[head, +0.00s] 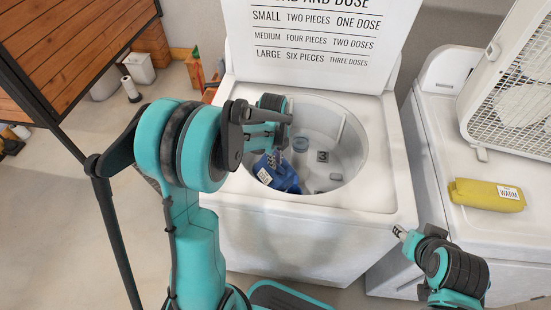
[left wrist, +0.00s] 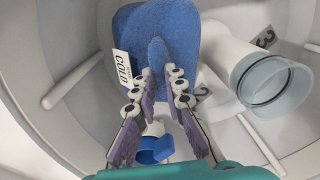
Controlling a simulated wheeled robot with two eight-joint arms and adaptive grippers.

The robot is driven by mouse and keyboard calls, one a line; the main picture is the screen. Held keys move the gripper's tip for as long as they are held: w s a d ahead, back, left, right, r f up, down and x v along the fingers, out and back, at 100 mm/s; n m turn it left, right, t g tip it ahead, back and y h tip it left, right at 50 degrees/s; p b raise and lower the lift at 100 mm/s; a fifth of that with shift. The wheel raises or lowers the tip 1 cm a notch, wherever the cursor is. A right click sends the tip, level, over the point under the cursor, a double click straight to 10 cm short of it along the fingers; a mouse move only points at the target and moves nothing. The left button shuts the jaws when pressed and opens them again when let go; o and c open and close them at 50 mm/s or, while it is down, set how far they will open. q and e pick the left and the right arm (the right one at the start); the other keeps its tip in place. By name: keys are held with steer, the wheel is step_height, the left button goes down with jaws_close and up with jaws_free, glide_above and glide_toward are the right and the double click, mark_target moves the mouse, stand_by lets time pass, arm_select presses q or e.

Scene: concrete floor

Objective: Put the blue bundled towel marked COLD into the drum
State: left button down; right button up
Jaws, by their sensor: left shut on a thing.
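The blue bundled towel (head: 279,174) with a white label is inside the washer opening. In the left wrist view the towel (left wrist: 158,45) shows its label reading COLD. My left gripper (left wrist: 168,82) is shut on a pinched fold of the towel, from above. In the head view the left gripper (head: 278,148) reaches into the opening, partly hidden by its own wrist. The white drum (head: 348,150) surrounds the towel; whether the towel touches its floor I cannot tell. My right gripper (head: 400,233) is in front of the machines at lower right, its jaws too small to judge.
The raised lid (head: 320,40) carries printed dose text. Inside the drum, a white fitting with a clear cup (left wrist: 275,88) stands beside the towel. A yellow bundle marked WARM (head: 478,194) lies on the right-hand machine, near a white fan (head: 515,95).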

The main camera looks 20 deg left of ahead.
mark_target(275, 172)
arm_select(q)
step_height(275, 172, down, 5)
steer(key=b, duration=0.3)
steer(key=shift+r, duration=0.1)
steer(key=shift+d+f+b, duration=0.1)
steer(key=shift+f+b, duration=0.4)
steer(key=shift+f, duration=0.65)
steer(key=c, duration=1.5)
jaws_free()
